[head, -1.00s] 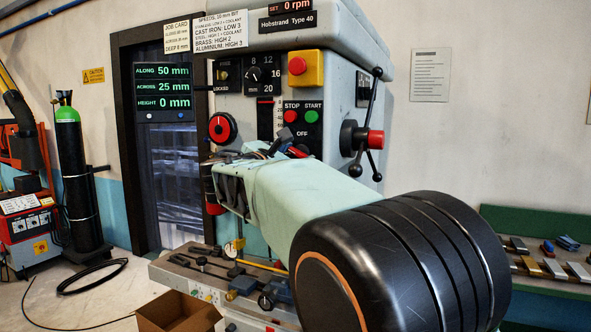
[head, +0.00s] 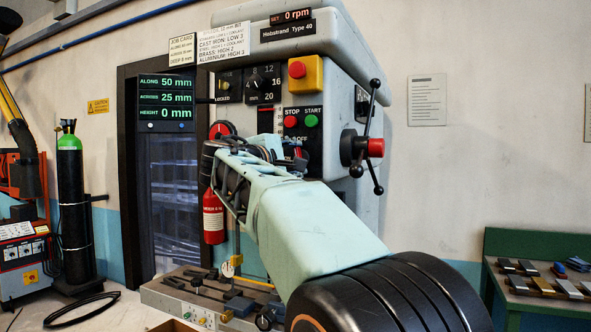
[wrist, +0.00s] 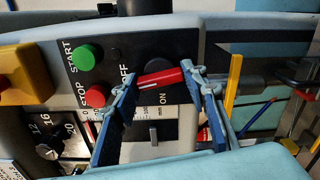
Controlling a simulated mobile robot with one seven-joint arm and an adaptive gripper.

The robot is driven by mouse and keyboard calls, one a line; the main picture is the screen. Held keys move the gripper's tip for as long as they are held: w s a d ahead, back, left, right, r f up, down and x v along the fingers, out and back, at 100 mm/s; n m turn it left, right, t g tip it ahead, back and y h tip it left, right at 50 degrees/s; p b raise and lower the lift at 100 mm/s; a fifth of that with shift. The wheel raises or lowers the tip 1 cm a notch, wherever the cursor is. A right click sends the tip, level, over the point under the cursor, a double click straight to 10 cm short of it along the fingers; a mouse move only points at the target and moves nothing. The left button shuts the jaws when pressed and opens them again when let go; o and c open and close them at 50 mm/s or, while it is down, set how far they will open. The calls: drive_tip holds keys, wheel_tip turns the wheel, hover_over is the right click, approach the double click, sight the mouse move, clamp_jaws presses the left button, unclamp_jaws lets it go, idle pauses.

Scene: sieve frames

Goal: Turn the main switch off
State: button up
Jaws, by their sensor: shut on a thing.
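The main switch is a black plate with a red handle (wrist: 160,78), marked OFF and ON, seen in the wrist view. The handle lies between the two blue finger pads of my gripper (wrist: 160,74), which is shut on it end to end. The handle's left end is close to the OFF mark, and ON is just below the handle in this view. In the head view my gripper (head: 288,153) is at the machine front below the stop and start buttons. My arm and fingers cover much of the switch there.
The green start button (wrist: 86,57) and red stop button (wrist: 96,95) are close to my left finger. A yellow box with a red button (head: 305,72) is above. A spoked lever (head: 365,147) stands to the right. A fire extinguisher (head: 213,218) hangs to the left, partly behind my arm.

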drive_tip(key=shift+m+b, duration=0.65)
drive_tip(key=shift+m, duration=0.45)
drive_tip(key=o, duration=1.2)
drive_tip(key=shift+c, duration=0.2)
drive_tip(key=v, duration=1.2)
